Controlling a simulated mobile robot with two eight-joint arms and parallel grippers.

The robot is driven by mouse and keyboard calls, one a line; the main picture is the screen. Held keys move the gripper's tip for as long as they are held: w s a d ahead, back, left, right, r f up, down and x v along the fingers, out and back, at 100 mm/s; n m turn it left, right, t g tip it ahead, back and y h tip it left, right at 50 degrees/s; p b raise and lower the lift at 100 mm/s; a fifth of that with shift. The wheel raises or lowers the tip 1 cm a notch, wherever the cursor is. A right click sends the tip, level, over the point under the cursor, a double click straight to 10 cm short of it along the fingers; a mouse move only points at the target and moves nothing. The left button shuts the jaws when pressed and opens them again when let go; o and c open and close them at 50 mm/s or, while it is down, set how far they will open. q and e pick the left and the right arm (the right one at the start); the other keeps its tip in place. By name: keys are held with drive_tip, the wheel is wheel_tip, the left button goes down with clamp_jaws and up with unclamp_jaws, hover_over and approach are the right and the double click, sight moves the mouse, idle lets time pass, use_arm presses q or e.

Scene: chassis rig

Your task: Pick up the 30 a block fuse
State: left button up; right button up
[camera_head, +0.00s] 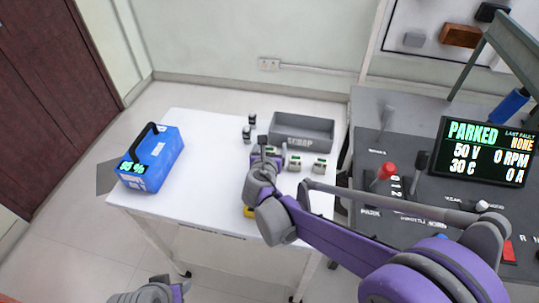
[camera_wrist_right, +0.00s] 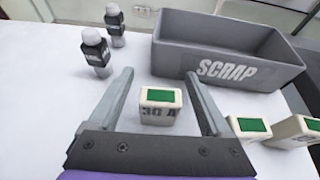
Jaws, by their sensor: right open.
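The 30 A block fuse (camera_wrist_right: 160,108), a cream block with a green top and "30 A" on its front, stands on the white table in the right wrist view. My right gripper (camera_wrist_right: 157,78) is open, with one finger on either side of the fuse and visible gaps to both. In the head view my right gripper (camera_head: 262,148) is over the table and mostly hides that fuse. Part of my left gripper (camera_head: 152,292) shows at the bottom edge of the head view; its jaw opening cannot be made out.
Two similar green-topped blocks (camera_head: 294,163) (camera_head: 319,166) stand to the right. A grey SCRAP bin (camera_head: 302,133) is behind. Two dark-banded cylinders (camera_head: 247,133) (camera_head: 252,118) stand behind left. A blue battery box (camera_head: 150,160) is at the table's left. A control console (camera_head: 420,185) adjoins at right.

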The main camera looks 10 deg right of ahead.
clamp_jaws()
idle(0.3)
drive_tip(key=shift+r, duration=0.15)
